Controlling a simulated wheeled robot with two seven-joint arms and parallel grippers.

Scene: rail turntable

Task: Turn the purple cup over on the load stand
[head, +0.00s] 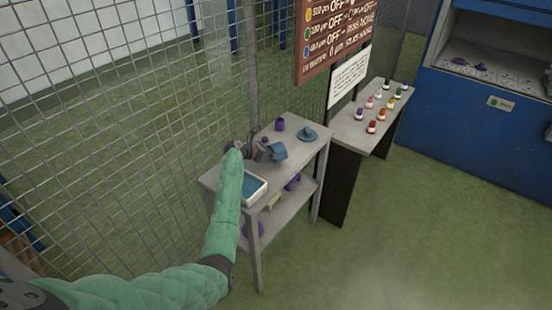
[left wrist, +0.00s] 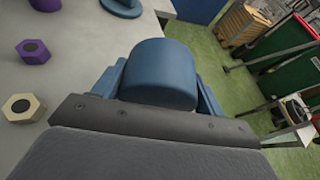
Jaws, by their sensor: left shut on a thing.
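The purple cup (head: 280,124) stands on the top of the grey table, near its back edge; I cannot tell which way its mouth faces. Part of a purple thing, perhaps this cup, shows at the top edge of the left wrist view (left wrist: 45,4). My left gripper (head: 264,152) is over the table, nearer than the cup and apart from it. It is shut on a blue cylinder (head: 279,152), which also shows between the fingers in the left wrist view (left wrist: 160,72). I cannot tell which thing is the load stand. My right gripper is out of view.
A round blue piece with a knob (head: 308,135) sits at the table's far right. A white tray with blue inside (head: 262,194) is at the near end. A purple nut (left wrist: 33,52) and beige nut (left wrist: 22,108) lie nearby. Wire mesh (head: 150,120) borders the left side.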

